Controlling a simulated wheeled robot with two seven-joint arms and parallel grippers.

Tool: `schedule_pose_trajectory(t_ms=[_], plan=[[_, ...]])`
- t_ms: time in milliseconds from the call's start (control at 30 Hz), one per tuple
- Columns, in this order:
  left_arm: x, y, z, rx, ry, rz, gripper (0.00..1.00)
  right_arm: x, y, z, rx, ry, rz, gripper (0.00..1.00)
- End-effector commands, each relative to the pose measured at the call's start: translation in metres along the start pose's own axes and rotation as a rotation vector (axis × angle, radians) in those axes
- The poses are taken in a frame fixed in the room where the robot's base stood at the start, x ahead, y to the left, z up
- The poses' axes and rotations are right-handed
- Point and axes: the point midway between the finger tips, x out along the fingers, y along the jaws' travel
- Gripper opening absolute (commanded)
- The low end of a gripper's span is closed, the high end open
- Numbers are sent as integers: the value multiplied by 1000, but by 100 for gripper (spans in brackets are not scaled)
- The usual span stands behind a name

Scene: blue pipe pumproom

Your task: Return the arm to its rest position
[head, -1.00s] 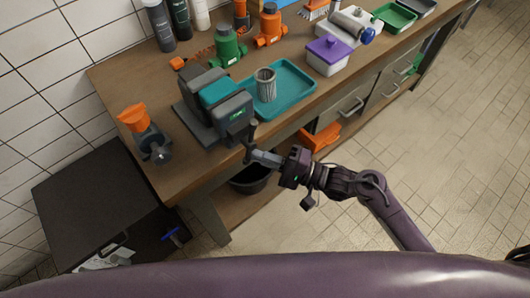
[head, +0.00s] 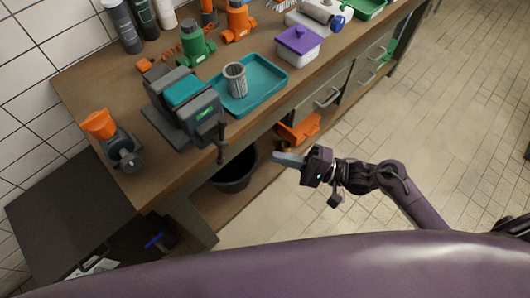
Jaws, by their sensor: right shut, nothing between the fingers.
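My right gripper (head: 288,160) is in the head view, in front of the workbench's front edge. It is shut and empty, pointing left toward the bench. My right arm (head: 405,190) comes in from the lower right. A vise (head: 187,108) with teal and grey parts stands on the bench, its handle hanging at the front edge. The gripper is apart from the vise handle, to its right. My left gripper is not in view.
The workbench (head: 146,188) holds a teal tray (head: 268,77) with a grey cylindrical filter (head: 235,79), a purple-lidded box (head: 298,45) and an orange-topped device (head: 110,135). A dark bucket (head: 236,175) and an orange object (head: 298,130) are below. Floor at right is clear.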

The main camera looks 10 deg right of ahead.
Motion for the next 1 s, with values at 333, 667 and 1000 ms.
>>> schedule_pose_trajectory(t_ms=[333,667,1000], plan=[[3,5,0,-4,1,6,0,-18,-1,0,-1,0,0,0],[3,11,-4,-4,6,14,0,-18,-1,0,-1,1,0,0],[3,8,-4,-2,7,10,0,-36,66,-42,-185,206,127,0]])
